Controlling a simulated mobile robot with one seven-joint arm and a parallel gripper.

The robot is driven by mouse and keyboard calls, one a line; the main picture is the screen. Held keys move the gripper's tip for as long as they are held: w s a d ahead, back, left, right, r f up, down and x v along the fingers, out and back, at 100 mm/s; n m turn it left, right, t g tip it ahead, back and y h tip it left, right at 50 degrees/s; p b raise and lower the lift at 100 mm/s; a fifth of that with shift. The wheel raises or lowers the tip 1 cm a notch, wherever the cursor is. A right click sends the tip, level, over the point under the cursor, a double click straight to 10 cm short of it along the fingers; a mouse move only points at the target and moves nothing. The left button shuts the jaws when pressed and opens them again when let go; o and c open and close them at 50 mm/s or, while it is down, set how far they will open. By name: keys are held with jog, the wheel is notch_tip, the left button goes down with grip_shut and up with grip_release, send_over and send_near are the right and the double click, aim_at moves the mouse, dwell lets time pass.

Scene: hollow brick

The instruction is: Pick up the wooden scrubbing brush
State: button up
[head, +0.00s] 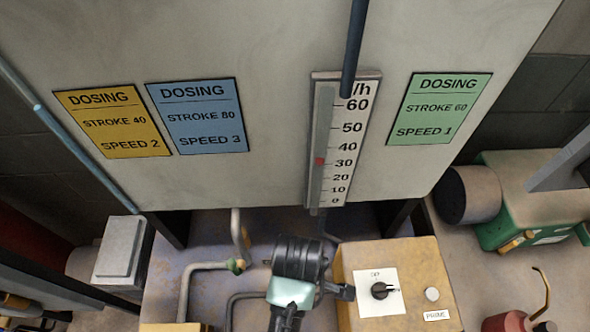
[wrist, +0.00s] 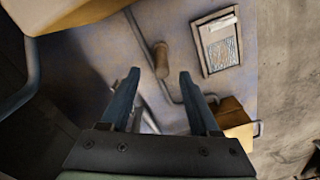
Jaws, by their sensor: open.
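My gripper (wrist: 160,75) is open, with its two dark blue fingers apart and nothing between them. Just beyond the fingertips in the wrist view is a small brown, wooden-looking upright piece (wrist: 161,58). It may be the scrubbing brush, but its bristles do not show and I cannot tell for sure. It appears apart from the fingers. In the head view no brush can be made out, and my arm hides part of the worn surface there.
A framed tray or panel (wrist: 204,60) and a tan box (wrist: 237,118) lie right of the fingers. In the head view, a tan control box (head: 420,270) with a knob stands beside my arm, bent pipes (head: 185,285) stand left, and a large panel (head: 270,50) with dosing signs is behind.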

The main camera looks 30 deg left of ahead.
notch_tip(320, 180, down, 3)
jog(key=shift+s+a+f+p, duration=0.1)
jog(key=shift+f+p, duration=0.15)
jog(key=shift+f, duration=1.1)
jog(key=shift+s+f+p, duration=0.1)
jog(key=shift+f+p, duration=0.15)
jog(key=shift+f, duration=1.05)
jog(key=shift+c, duration=0.3)
grip_shut()
